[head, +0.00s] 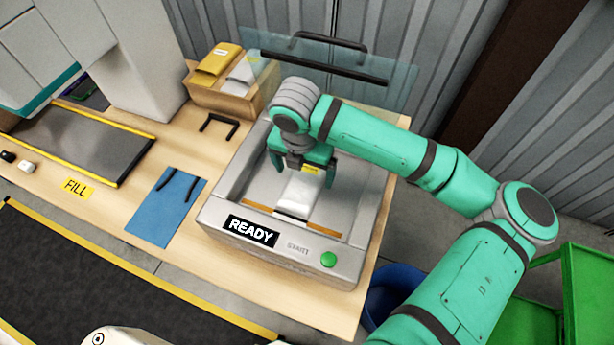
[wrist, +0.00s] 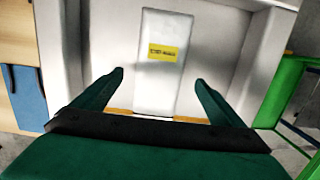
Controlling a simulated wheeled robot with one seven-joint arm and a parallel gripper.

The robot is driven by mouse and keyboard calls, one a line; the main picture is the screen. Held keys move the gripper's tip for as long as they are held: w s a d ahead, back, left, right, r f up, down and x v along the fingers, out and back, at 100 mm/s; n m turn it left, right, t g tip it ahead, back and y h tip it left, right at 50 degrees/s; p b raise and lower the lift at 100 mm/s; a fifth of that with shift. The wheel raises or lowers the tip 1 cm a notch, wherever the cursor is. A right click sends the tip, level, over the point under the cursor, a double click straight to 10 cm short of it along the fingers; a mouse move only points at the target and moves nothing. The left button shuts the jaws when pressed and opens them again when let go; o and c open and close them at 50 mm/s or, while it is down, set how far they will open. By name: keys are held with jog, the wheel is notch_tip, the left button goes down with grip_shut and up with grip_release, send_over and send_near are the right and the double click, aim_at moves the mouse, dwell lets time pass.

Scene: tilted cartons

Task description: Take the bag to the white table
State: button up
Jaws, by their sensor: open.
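A silvery white bag (head: 299,193) with a yellow label lies flat in the tray of a grey machine (head: 227,197) marked READY. My gripper (head: 302,173) is open above the machine's tray, over the far part of the bag. In the wrist view my gripper's two green fingers (wrist: 160,78) stand apart, one on each side of the bag, with nothing visible held between them. I cannot tell which surface is the white table.
The machine's clear lid (head: 390,75) is raised at the back. A blue mat (head: 165,210) lies left of the machine. Green shelving (head: 590,290) stands at the right.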

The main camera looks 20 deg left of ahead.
aim_at(305, 181)
jog(key=shift+w+f, duration=0.1)
jog(key=shift+f, duration=1.45)
jog(key=c, duration=1.2)
jog(key=shift+r, duration=0.1)
